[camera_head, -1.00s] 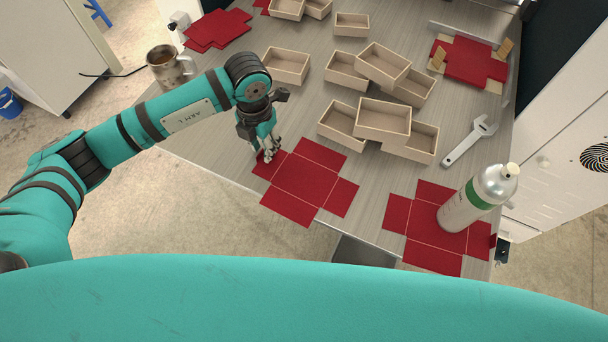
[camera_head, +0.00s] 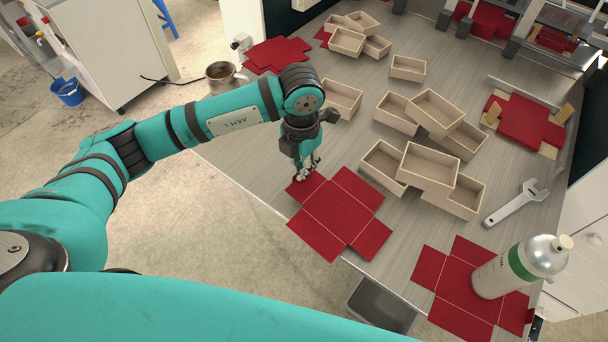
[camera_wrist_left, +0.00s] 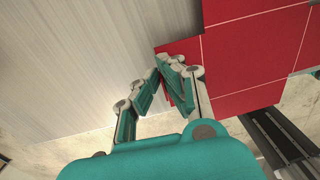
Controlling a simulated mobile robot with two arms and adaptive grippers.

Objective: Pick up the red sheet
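The red sheet (camera_head: 342,207) is a flat cross-shaped blank with pale fold lines, lying at the table's front edge. It also shows at the upper right of the left wrist view (camera_wrist_left: 255,50). My left gripper (camera_head: 307,172) is at its left flap, fingers pointing down. In the left wrist view my left gripper (camera_wrist_left: 160,68) has its fingertips close together at the flap's edge. Whether they pinch the sheet cannot be told. My right gripper is not in view.
Another red sheet (camera_head: 452,313) lies to the right under a silver bottle (camera_head: 505,272). Wooden boxes (camera_head: 428,165) are stacked beyond the sheet. A wrench (camera_head: 515,203) lies to the right. A mug (camera_head: 222,76) and more red sheets (camera_head: 275,53) are at the back left.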

